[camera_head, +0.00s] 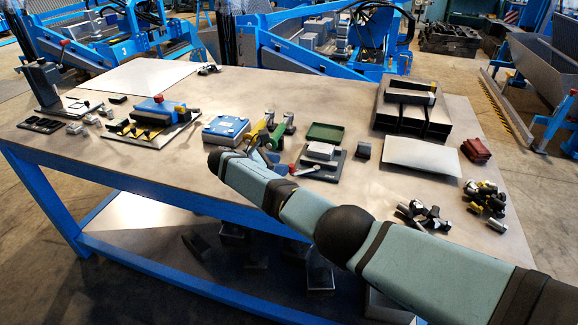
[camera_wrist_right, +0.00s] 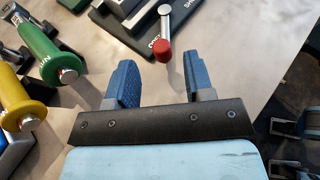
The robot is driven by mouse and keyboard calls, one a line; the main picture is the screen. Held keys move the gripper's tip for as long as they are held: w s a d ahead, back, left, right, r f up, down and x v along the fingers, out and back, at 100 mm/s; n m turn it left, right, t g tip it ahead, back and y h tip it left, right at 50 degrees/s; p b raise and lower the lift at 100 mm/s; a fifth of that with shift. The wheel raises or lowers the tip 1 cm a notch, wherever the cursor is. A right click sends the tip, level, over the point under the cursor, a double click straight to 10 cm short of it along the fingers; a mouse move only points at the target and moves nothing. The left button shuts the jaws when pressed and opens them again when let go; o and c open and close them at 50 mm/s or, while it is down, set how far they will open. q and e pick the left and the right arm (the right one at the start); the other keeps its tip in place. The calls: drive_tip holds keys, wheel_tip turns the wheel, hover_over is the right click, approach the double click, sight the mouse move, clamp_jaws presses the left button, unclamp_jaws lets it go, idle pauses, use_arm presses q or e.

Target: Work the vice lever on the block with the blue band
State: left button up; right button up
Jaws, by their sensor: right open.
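A dark vice base (camera_head: 325,167) carrying a pale grey block (camera_head: 320,150) sits near the middle of the table. A metal lever with a red knob (camera_wrist_right: 162,48) stands out from it in the right wrist view; the knob lies just beyond my fingertips, in line with the gap. A blue band on the block cannot be made out. My right gripper (camera_wrist_right: 162,75) is open and empty, its two blue fingers apart, and does not visibly touch the knob. In the head view my right arm hides part of the table front. My left gripper is not in view.
Left of the gripper lie a green handle (camera_wrist_right: 37,60) and a yellow handle (camera_wrist_right: 18,95). A blue box (camera_head: 226,129), a green tray (camera_head: 325,132) and a small dark block (camera_head: 363,149) stand nearby. Loose metal parts (camera_head: 425,215) lie at the right. The front left tabletop is clear.

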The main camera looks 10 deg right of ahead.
drive_tip(key=b+v, duration=0.1)
drive_tip(key=v, duration=0.7)
drive_tip(key=shift+a, duration=0.35)
drive_tip(key=shift+r, duration=0.15)
